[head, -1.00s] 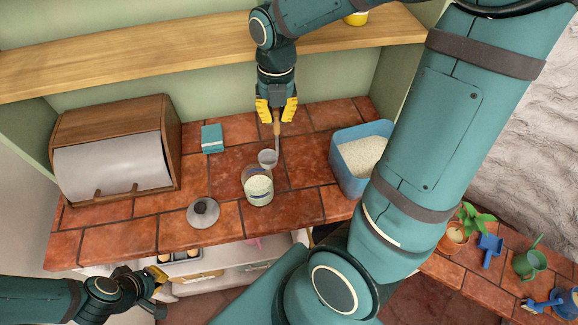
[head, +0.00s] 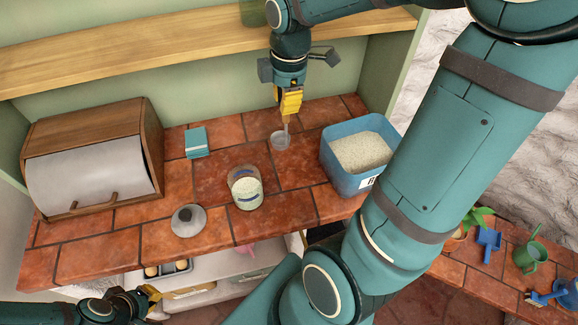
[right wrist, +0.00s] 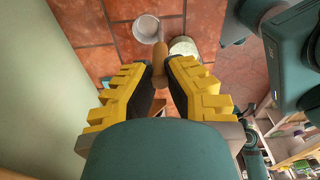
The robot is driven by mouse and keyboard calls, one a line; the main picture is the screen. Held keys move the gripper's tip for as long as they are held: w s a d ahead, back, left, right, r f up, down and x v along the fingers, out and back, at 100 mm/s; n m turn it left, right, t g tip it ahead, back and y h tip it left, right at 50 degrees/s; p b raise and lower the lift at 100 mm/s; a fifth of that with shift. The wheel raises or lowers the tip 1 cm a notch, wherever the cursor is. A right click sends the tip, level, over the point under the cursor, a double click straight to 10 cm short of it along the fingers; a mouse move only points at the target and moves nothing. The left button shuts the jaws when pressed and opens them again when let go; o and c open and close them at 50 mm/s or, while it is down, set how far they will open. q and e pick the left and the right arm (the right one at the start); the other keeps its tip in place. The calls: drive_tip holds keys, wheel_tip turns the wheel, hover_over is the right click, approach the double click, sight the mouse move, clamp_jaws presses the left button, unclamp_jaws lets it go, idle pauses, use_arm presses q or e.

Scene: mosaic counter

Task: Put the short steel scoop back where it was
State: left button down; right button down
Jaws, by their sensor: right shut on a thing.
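The short steel scoop, with a round steel bowl (head: 281,140) and a light wooden handle, is held by my right gripper (head: 289,106). In the right wrist view the fingers (right wrist: 160,84) are shut on the handle (right wrist: 159,62), and the bowl (right wrist: 146,28) hangs beyond it. The bowl is behind and right of a glass jar (head: 246,189) of white grains, apart from it and left of the blue bin (head: 342,178). I cannot tell whether the bowl touches the counter. My left gripper (head: 150,294) is at the lower left, in front of the counter; its fingers are unclear.
A grey lid (head: 188,221) with a dark knob lies left of the jar on the tiled counter (head: 120,240). A wooden bread box (head: 145,125) and a teal packet (head: 196,142) stand further left. The blue bin holds white grains. A wooden shelf (head: 140,57) runs above.

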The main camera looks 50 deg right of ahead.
wheel_tip(320, 180, down, 10)
drive_tip(key=d+m+b, duration=0.1)
drive_tip(key=m+b, duration=0.1)
drive_tip(key=m, duration=0.2)
drive_tip(key=shift+s+d, duration=0.25)
idle(0.3)
drive_tip(key=shift+f+b, duration=0.1)
drive_tip(key=shift+b, duration=0.2)
drive_tip(key=shift+f, duration=0.15)
drive_tip(key=c, duration=1.1)
unclamp_jaws()
drive_tip(key=shift+c, duration=0.2)
